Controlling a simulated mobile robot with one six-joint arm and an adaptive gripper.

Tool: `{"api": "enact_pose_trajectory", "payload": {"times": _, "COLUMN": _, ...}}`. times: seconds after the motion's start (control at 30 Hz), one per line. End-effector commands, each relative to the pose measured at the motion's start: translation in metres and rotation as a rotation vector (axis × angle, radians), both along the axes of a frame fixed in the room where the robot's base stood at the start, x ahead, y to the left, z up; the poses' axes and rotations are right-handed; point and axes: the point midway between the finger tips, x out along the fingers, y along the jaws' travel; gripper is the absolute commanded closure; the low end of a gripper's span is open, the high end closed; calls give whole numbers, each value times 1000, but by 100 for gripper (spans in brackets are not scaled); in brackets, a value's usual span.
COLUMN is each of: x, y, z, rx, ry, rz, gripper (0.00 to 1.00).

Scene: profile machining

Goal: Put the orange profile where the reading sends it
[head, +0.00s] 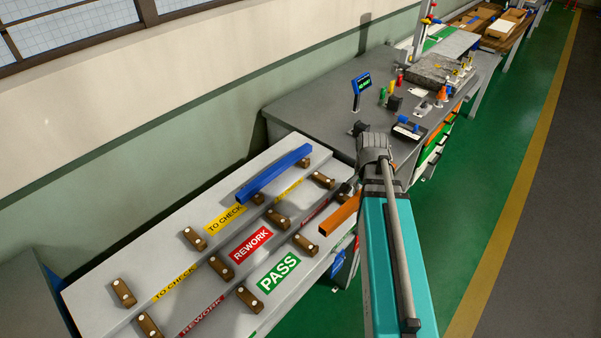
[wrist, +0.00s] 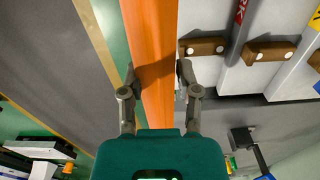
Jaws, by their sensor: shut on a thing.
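The orange profile (head: 338,214) is a square tube, held over the right edge of the sorting table near the PASS row. In the wrist view the orange profile (wrist: 158,60) runs lengthwise between the two fingers of my gripper (wrist: 157,78), which is shut on it. In the head view my arm hides most of the gripper and part of the tube. The sorting table has a green PASS label (head: 279,273), a red REWORK label (head: 250,244) and yellow TO CHECK labels (head: 225,219). A small display (head: 362,83) shows green text too small to read surely.
A blue profile (head: 273,174) lies across blocks at the TO CHECK row. Wooden blocks (head: 221,267) stand along each row. The grey bench (head: 310,112) behind carries the display, coloured lamps and a stone plate (head: 440,70). A green floor aisle is at right.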

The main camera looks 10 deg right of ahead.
Motion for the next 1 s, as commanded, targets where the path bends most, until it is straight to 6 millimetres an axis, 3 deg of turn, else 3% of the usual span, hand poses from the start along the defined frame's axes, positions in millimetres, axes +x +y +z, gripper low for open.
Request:
{"api": "enact_pose_trajectory", "payload": {"times": 0.27, "x": 29, "y": 23, "z": -1, "rx": 0, "ry": 0, "rz": 13, "gripper": 100}}
{"api": "enact_pose_trajectory", "payload": {"times": 0.7, "x": 107, "y": 115, "z": -2, "rx": 1, "ry": -1, "rz": 40, "gripper": 100}}
{"api": "enact_pose_trajectory", "payload": {"times": 1.0, "x": 129, "y": 154, "z": -2, "rx": 1, "ry": -1, "rz": 46, "gripper": 100}}
